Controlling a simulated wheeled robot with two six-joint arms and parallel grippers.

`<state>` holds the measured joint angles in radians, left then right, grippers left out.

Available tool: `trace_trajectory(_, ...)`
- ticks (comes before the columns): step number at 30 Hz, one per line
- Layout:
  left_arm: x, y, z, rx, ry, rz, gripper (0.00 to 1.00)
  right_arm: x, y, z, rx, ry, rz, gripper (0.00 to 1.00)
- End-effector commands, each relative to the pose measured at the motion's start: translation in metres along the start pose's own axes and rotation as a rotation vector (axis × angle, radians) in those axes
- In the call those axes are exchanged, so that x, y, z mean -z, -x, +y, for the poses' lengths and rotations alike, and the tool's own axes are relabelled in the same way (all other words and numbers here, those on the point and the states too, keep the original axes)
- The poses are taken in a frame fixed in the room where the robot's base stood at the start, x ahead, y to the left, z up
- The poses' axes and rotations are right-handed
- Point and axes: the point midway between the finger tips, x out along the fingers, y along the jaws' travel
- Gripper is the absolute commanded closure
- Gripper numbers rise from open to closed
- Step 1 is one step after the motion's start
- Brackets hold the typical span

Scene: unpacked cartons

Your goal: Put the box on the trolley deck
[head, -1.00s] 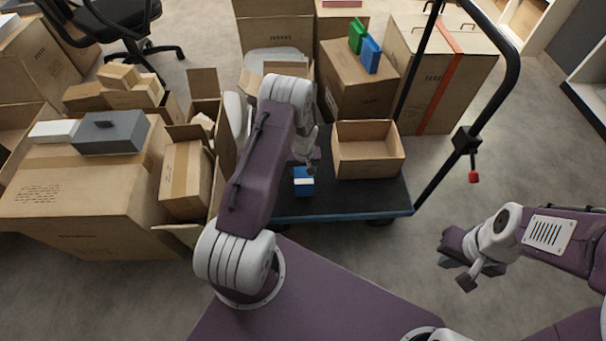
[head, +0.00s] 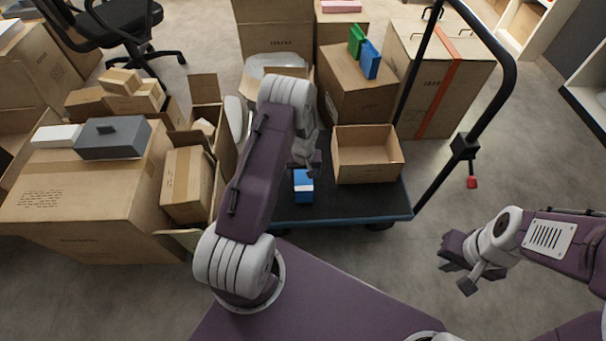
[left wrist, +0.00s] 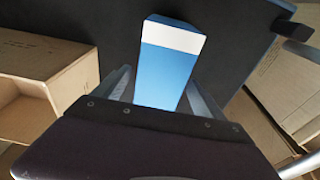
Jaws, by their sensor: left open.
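The box, blue with a white band (head: 303,187), rests on the dark trolley deck (head: 345,199), near its front left part. In the left wrist view the box (left wrist: 165,75) shows its white end and blue side, with the gripper's fingers on either side of it. My left gripper (head: 314,168) is open, just above and beside the box in the head view. Whether the fingers touch the box cannot be told. My right gripper (head: 460,276) is open and empty, over the floor right of the trolley.
An open empty carton (head: 366,167) stands on the deck right of the blue box. The trolley's black handle (head: 492,90) rises at the right. Large cartons (head: 85,200) crowd the left, and a carton with green and blue items (head: 358,85) stands behind.

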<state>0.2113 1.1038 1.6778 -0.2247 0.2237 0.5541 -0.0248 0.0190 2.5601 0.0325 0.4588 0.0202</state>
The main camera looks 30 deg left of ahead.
Motion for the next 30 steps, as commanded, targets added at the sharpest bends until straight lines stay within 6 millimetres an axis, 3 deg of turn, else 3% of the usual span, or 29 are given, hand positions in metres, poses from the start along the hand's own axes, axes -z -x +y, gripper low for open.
trace_trajectory(1,0.002,0.025,0.000,-0.001,0.000,0.002,0.19,0.002,0.018,0.000,0.000,0.000,0.000,1.00)
trace_trajectory(6,0.002,0.065,0.000,0.000,0.000,0.001,0.19,0.004,0.039,-0.001,0.000,0.000,0.000,1.00)
trace_trajectory(12,0.001,0.088,0.000,0.000,0.000,0.000,0.19,0.005,0.049,-0.001,0.000,0.000,0.000,1.00)
trace_trajectory(17,0.000,0.091,0.000,0.000,-0.001,0.000,0.19,0.005,0.048,-0.001,0.000,0.000,0.000,1.00)
trace_trajectory(20,-0.006,0.112,0.005,-0.005,-0.037,0.001,0.19,0.005,0.048,-0.001,0.000,0.000,0.000,1.00)
trace_trajectory(23,-0.030,0.167,0.014,-0.017,-0.142,-0.004,0.19,0.005,0.048,-0.001,0.000,0.000,0.000,1.00)
trace_trajectory(27,-0.092,0.240,0.014,-0.044,-0.322,-0.023,0.19,0.005,0.048,-0.001,0.000,0.000,0.000,1.00)
trace_trajectory(30,-0.134,0.271,0.007,-0.064,-0.425,-0.036,0.19,0.005,0.048,-0.001,0.000,0.000,0.000,1.00)
